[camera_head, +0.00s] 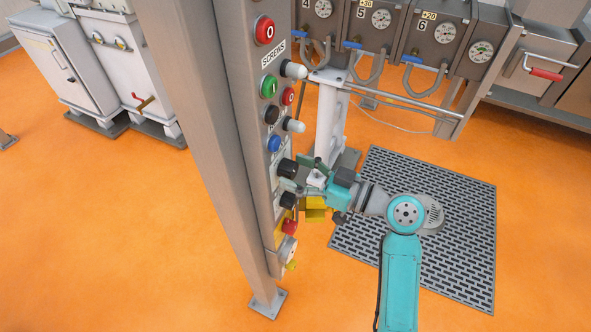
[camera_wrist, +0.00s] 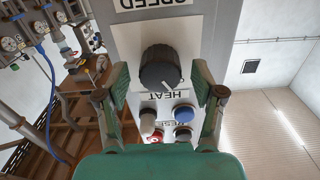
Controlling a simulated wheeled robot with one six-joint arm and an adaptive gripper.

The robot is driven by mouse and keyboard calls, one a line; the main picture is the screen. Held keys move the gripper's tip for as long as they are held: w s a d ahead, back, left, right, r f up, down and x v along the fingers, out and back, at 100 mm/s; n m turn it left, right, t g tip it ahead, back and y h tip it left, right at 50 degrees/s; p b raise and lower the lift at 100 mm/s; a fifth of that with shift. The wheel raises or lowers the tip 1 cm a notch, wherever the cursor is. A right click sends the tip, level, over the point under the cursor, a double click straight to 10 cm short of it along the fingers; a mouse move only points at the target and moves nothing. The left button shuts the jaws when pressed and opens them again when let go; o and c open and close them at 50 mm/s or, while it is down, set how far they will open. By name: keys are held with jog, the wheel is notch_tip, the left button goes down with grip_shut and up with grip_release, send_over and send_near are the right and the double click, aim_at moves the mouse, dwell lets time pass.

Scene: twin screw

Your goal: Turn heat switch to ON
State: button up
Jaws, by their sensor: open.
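The heat switch is a round black knob (camera_wrist: 160,67) beside the HEAT label, which shows upside down in the wrist view. A pale pointer line on the knob points to the lower right in that view. In the head view the knob (camera_head: 287,168) sits on the tall grey panel (camera_head: 245,80), below the blue button. My gripper (camera_head: 299,178) is at the panel, its fingers toward this knob. In the wrist view my gripper (camera_wrist: 160,84) is open, with one finger on each side of the knob. I cannot tell whether the fingers touch it.
A second black knob (camera_head: 288,200) and a red button (camera_head: 290,227) lie below on the panel. A blue button (camera_head: 274,144) and several other controls are above. Gauges with blue-handled valves (camera_head: 411,58) stand behind. A floor grate (camera_head: 460,230) lies to the right.

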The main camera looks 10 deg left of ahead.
jog(key=shift+a, duration=0.25)
jog(key=c, duration=1.1)
jog(key=shift+c, duration=0.2)
jog(key=shift+m, duration=0.3)
jog(key=m, duration=0.5)
jog(key=shift+w, duration=0.1)
jog(key=m, duration=0.6)
jog(key=shift+m, duration=0.3)
